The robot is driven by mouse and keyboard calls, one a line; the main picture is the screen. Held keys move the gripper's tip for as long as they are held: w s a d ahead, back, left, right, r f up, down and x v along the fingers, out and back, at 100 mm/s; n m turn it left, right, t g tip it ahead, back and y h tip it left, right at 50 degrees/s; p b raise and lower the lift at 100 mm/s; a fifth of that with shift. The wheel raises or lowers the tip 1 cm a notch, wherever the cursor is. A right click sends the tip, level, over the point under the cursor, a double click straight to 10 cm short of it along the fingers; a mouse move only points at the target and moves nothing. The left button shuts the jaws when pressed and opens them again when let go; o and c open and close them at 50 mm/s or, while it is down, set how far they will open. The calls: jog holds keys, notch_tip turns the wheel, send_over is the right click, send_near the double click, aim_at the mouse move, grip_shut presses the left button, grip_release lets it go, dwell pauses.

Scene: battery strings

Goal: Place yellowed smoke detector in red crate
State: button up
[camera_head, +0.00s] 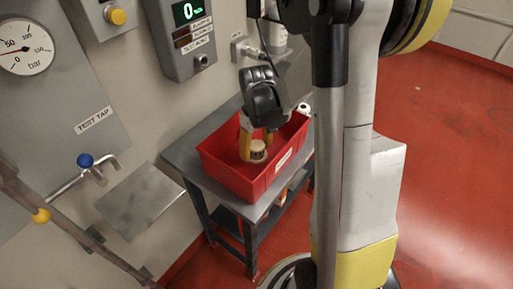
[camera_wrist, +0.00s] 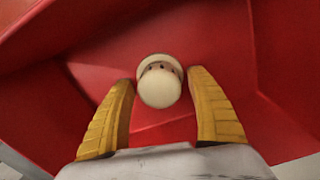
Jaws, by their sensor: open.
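The red crate (camera_head: 228,178) stands on a grey bench against the wall, and its red inside fills much of the wrist view (camera_wrist: 70,35). The yellowed smoke detector (camera_head: 258,152) is a small cream round piece with a darker band. In the wrist view the detector (camera_wrist: 160,88) lies between the yellow fingertips, with a visible gap on each side. My gripper (camera_head: 256,146) is open and reaches down into the crate around the detector. Whether the detector rests on the crate floor is hard to tell.
The grey bench (camera_head: 185,160) has a narrow free strip left of the crate. A small white round thing (camera_head: 304,107) shows at the crate's far right corner. A test tap with a blue knob (camera_head: 85,160) sticks out of the wall at left. Red floor lies open at right.

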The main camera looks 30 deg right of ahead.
aim_at(256, 145)
notch_tip(256, 145, up, 12)
jog(key=p, duration=0.4)
jog(key=s+a+r+t, duration=0.3)
jog(key=s+a+r, duration=0.1)
jog(key=s+a, duration=0.1)
jog(key=s+a+r+m+t, duration=0.1)
jog(key=s+a+r+t, duration=0.3)
jog(key=a, duration=0.4)
jog(key=shift+s+a+r, duration=0.25)
jog(key=shift+s+r, duration=0.3)
jog(key=shift+s, duration=0.45)
